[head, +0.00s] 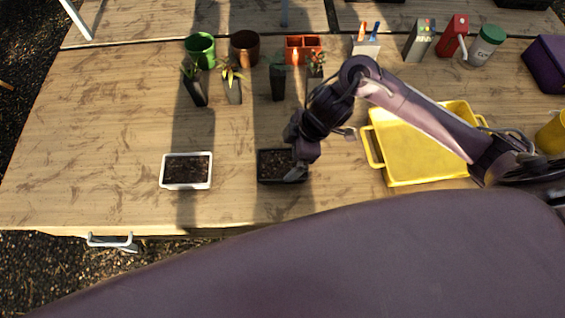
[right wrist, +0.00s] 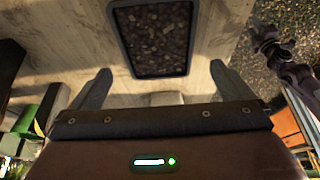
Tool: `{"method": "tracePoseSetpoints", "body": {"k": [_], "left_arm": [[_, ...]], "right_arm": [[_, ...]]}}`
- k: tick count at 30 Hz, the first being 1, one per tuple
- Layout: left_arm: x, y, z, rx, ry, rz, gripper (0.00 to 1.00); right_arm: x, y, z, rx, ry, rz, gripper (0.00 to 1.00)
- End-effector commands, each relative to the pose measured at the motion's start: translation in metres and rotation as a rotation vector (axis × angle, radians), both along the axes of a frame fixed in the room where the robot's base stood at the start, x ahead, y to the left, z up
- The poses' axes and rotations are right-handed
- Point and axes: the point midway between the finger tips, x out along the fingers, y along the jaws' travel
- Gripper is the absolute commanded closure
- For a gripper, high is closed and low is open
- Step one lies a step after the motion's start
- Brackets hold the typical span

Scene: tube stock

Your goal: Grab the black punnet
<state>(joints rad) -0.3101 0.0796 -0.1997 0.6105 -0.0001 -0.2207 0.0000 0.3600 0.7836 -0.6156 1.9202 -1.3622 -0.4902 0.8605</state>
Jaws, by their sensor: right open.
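The black punnet (head: 272,181) is filled with dark soil and stands on the wooden bench near its front edge. My right gripper (head: 296,172) is over its right end, hiding part of that end. In the right wrist view the black punnet (right wrist: 153,75) lies just beyond my open right gripper (right wrist: 162,84), roughly centred between the two fingers, with nothing gripped. A dark arm, apparently my left one (right wrist: 272,45), shows at the right of the right wrist view; its jaws cannot be made out.
A white punnet (head: 186,185) with soil stands to the left. A yellow tray (head: 425,182) stands to the right, under my right arm. Potted plants (head: 233,90), a green pot (head: 201,48) and an orange-red container (head: 303,45) stand behind. Bench is clear between the punnets.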

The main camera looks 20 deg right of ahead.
Motion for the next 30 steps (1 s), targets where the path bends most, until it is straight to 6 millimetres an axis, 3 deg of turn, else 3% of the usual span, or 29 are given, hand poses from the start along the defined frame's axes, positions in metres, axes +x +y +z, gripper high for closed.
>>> {"method": "tracePoseSetpoints", "body": {"k": [9,18,30], "left_arm": [[0.017,-0.001,0.003,-0.002,-0.025,0.001,0.64],[0.016,-0.001,0.006,-0.002,-0.025,0.000,0.64],[0.013,-0.001,0.006,-0.001,-0.019,0.000,0.64]], "right_arm": [[0.004,0.015,-0.031,0.002,0.003,0.000,0.00],[0.011,0.032,-0.067,0.001,0.001,-0.001,0.00],[0.012,0.032,-0.070,0.000,-0.001,0.001,0.00]]}}
